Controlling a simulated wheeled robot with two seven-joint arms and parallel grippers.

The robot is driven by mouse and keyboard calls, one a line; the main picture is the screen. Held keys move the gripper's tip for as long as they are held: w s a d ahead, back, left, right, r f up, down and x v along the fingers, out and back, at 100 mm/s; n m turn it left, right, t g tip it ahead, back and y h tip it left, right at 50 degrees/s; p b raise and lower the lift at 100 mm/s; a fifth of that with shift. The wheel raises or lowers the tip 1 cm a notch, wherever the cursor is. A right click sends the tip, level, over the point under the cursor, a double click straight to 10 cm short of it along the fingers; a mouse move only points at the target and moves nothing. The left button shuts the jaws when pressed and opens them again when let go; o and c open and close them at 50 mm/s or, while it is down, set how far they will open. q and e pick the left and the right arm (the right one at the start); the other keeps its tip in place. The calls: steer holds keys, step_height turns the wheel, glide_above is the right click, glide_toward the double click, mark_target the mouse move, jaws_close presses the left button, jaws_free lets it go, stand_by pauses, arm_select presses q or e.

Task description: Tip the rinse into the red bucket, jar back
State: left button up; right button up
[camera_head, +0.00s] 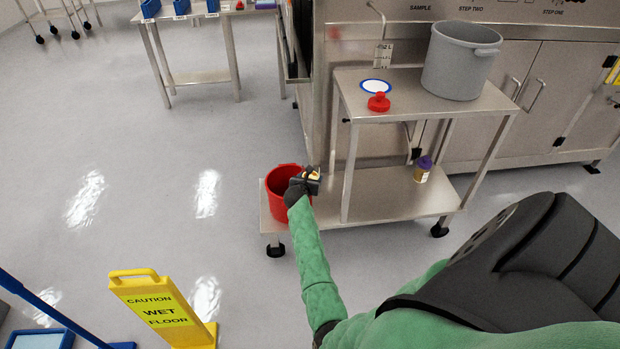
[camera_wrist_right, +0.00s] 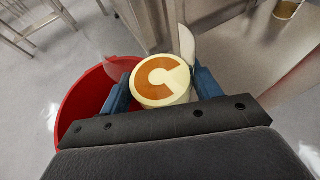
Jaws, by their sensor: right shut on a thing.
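The red bucket (camera_head: 281,192) stands on the lower shelf of a steel cart, its open mouth facing up. My right gripper (camera_head: 312,180) is at the bucket's right rim. It is shut on a small jar (camera_head: 314,175). In the right wrist view the jar (camera_wrist_right: 160,84) shows a round cream face with an orange C-shaped mark, between the blue fingers (camera_wrist_right: 163,88). The bucket (camera_wrist_right: 80,100) lies behind and to the left of it there. I cannot tell the jar's tilt or whether liquid is in it. My left gripper is not in view.
The cart top (camera_head: 410,105) holds a white disc with a blue rim (camera_head: 375,86), a red knobbed lid (camera_head: 379,102) and a grey pot (camera_head: 460,65). A purple-lidded jar (camera_head: 423,170) stands on the lower shelf. A yellow wet-floor sign (camera_head: 160,305) stands at lower left.

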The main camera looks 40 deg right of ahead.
steer(key=shift+w+a+r+n+g+h+p, duration=0.25)
steer(key=shift+r+n+h+p, duration=0.2)
steer(key=shift+n, duration=0.25)
steer(key=shift+f, duration=0.2)
steer(key=shift+w+a+f+n+g, duration=0.1)
steer(key=shift+w+f+n+g, duration=0.1)
steer(key=shift+n+g, duration=0.25)
steer(key=shift+w+f+n+h, duration=0.1)
steer(key=shift+n+h, duration=0.15)
steer(key=shift+r, duration=0.2)
steer(key=shift+a+r, duration=0.1)
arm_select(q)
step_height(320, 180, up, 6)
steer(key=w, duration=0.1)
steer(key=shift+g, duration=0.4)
arm_select(e)
steer(key=shift+w+r+n, duration=0.15)
steer(key=shift+r+n, duration=0.1)
steer(key=shift+n, duration=0.25)
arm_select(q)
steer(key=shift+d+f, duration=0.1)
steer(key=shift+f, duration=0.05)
arm_select(e)
steer(key=shift+w+a+g+h, duration=0.1)
steer(key=shift+g+h, duration=0.2)
steer(key=shift+h, duration=0.1)
